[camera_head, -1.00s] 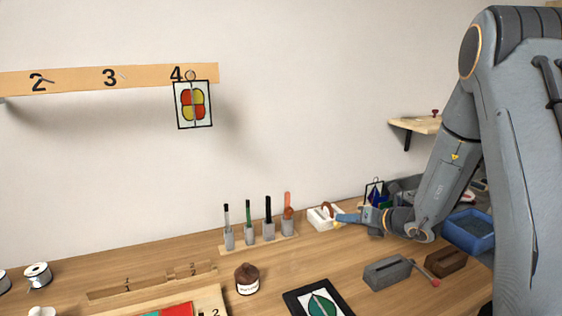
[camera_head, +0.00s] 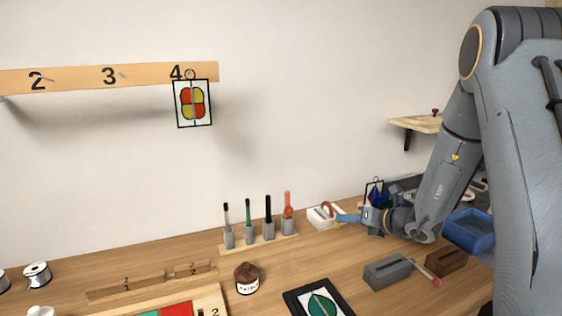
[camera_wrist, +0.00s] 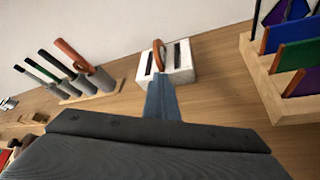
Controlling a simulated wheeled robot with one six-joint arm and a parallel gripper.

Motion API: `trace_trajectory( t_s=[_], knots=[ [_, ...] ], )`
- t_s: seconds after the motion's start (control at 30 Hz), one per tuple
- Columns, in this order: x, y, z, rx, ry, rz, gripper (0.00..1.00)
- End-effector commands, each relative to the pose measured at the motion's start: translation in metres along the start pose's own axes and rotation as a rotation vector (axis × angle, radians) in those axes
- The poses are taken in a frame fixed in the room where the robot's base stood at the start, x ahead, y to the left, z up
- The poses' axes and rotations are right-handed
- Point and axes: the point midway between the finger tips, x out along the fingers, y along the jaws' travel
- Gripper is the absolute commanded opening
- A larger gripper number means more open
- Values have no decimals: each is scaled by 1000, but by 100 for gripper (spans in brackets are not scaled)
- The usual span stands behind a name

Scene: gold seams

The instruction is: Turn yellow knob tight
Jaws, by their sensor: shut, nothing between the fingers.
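A small yellow patch (camera_head: 338,225), perhaps the yellow knob, shows just under my gripper's tip in the head view. It is too small to tell its shape or how tight it sits. My gripper (camera_head: 342,218) has blue fingers and is shut and empty at the white block. In the wrist view the shut fingers (camera_wrist: 160,80) point at the white block (camera_wrist: 180,62), which has dark slots and an orange-brown loop (camera_wrist: 158,54). The fingers overlap the block's near side; I cannot tell whether they touch it. No yellow knob shows in the wrist view, where the fingers hide part of the block.
A rack of upright tools (camera_wrist: 72,68) stands left of the white block. A wooden rack with coloured panes (camera_wrist: 285,75) stands to its right. In the head view a grey block (camera_head: 387,272), a blue bin (camera_head: 468,232) and a brown jar (camera_head: 247,279) are nearby.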

Motion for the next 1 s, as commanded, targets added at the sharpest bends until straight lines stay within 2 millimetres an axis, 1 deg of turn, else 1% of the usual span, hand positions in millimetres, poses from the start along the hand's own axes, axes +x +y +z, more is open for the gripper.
trace_trajectory(
  t_s=[0.37,0.77,0.87,1.0],
  knots=[
    [0,-9,-1,2,3,-2,0],
    [-6,-8,7,1,2,-1,0],
    [-11,-8,5,2,2,-2,0],
    [-24,-7,-2,3,2,-2,0]
  ],
)
